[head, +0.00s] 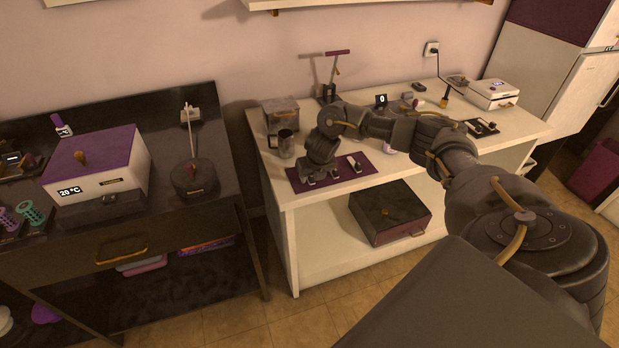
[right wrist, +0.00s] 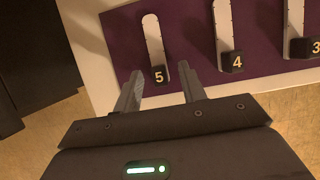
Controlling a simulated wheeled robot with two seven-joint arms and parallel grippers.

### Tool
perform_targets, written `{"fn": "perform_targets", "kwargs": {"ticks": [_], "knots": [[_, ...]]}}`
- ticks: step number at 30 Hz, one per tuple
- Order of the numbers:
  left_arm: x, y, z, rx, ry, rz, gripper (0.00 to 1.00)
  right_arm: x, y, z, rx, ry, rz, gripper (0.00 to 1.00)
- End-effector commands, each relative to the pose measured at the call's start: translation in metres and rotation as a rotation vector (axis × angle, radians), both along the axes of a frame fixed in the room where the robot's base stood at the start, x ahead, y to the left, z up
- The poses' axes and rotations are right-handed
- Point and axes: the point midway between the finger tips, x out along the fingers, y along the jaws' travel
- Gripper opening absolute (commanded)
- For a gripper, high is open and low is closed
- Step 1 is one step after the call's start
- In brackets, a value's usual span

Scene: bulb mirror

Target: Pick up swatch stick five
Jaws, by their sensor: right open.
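Swatch stick five (right wrist: 153,38) is a pale, round-ended strip with a black block marked 5 at its near end. It lies on the purple mat (right wrist: 188,40), leftmost of the sticks in the right wrist view. My right gripper (right wrist: 160,86) is open, its two fingers on either side of the 5 block and nothing held between them. I cannot tell how far above the mat the fingertips are. In the head view my right gripper (head: 318,172) is over the left part of the mat (head: 370,169), partly hiding the sticks there. My left gripper is not in view.
Stick four (right wrist: 224,35) and stick three (right wrist: 295,25) lie to the right on the mat. On the white table (head: 285,193), a metal cup (head: 286,146) and a grey box (head: 281,113) stand behind my gripper. A dark box (head: 389,213) sits on the lower shelf.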

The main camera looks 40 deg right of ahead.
Motion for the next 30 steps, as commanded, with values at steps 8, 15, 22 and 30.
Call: {"fn": "perform_targets", "kwargs": {"ticks": [8, 15, 22, 30], "knots": [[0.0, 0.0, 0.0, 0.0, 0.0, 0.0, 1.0, 0.0, 0.0, 0.0, 0.0, 0.0, 0.0, 0.13], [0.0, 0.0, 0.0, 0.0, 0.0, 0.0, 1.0, 0.0, 0.0, 0.0, 0.0, 0.0, 0.0, 0.0], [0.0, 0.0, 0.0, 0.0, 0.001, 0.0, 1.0, 0.0, 0.0, 0.001, 0.001, 0.0, 0.0, 0.0], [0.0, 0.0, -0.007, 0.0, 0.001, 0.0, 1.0, 0.001, 0.001, 0.023, 0.0, -0.004, 0.001, 0.0]]}}
